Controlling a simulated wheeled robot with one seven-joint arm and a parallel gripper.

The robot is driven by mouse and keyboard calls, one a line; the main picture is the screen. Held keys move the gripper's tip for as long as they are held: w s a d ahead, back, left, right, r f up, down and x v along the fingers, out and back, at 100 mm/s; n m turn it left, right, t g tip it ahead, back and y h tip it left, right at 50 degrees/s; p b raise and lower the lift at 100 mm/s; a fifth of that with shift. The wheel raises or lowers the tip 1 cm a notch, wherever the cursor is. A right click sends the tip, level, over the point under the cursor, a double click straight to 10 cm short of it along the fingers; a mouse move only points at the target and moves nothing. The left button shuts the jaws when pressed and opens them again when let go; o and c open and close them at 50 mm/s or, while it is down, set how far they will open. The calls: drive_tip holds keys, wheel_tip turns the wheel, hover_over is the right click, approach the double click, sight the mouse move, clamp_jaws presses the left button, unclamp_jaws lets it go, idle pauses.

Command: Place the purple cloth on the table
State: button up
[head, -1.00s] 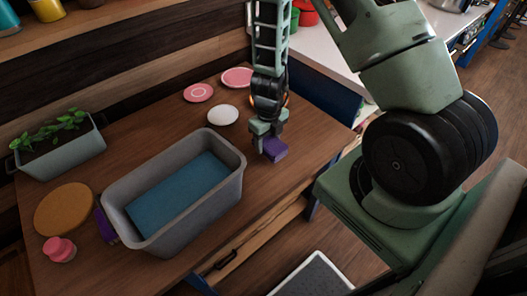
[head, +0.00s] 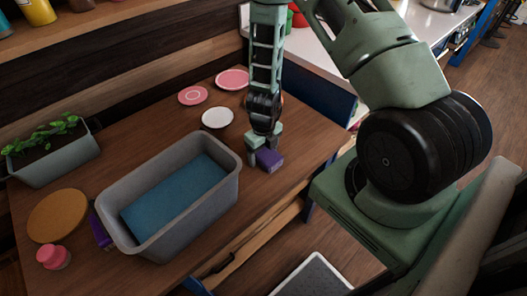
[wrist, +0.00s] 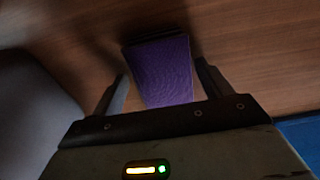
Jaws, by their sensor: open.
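The purple cloth (head: 269,158), a small folded block, lies on the wooden table (head: 300,125) near its front right edge. My gripper (head: 263,146) is right above and around it, pointing down, with the jaws open. In the wrist view the cloth (wrist: 162,72) sits between the two spread fingers, with a gap seen beside each. The lower end of the cloth is hidden by the gripper body.
A grey tub (head: 232,190) with a blue bottom stands left of the gripper. A second purple item (head: 101,232) is at its left side. A white plate (head: 217,118) and pink plates (head: 193,96) lie behind. A planter (head: 55,160) stands far left.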

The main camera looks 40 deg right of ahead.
sight(263, 153)
wheel_tip(263, 153, up, 12)
drive_tip(key=p, duration=0.3)
drive_tip(key=s+a+r+n+y, duration=0.35)
drive_tip(key=a+r+n, duration=0.85)
drive_tip(key=a+n, duration=0.55)
drive_tip(key=s+a+r+n+h, duration=0.1)
drive_tip(key=s+r+n, duration=0.4)
drive_tip(key=n, duration=0.8)
drive_tip(key=s+a+r+n+h, duration=0.2)
drive_tip(key=s+a+r+n, duration=0.2)
drive_tip(key=s+n, duration=0.6)
drive_tip(key=r+n, duration=0.1)
drive_tip(key=n, duration=0.2)
drive_tip(key=shift+r, duration=0.25)
drive_tip(key=shift+w, duration=0.1)
